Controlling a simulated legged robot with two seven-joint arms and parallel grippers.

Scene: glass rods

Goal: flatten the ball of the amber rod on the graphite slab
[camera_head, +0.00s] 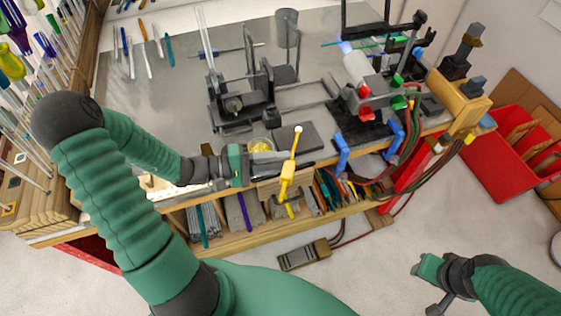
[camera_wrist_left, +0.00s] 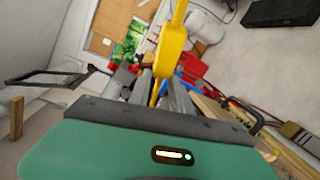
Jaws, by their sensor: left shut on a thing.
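My left gripper (camera_head: 284,160) is shut on the amber rod (camera_head: 287,180) at the front edge of the bench. The rod stands steeply, with a thicker yellow part in the middle and a thin lower end below the fingers. A pale, bright ball (camera_head: 298,129) is at its upper end. In the left wrist view the rod (camera_wrist_left: 168,52) rises from between the fingers (camera_wrist_left: 163,88). The dark graphite slab (camera_head: 308,144) lies flat behind the rod. The ball overlaps the slab in the picture; I cannot tell whether they touch. My right gripper (camera_head: 430,285) is away from the bench at lower right; its jaw state is unclear.
A dish with yellow bits (camera_head: 260,145) is left of the slab. A black metal rig (camera_head: 240,100) stands behind. A torch with a pale nozzle (camera_head: 356,68) and blue clamps (camera_head: 342,153) stand to the right. A shelf of rods is below. A red crate (camera_head: 500,150) is far right.

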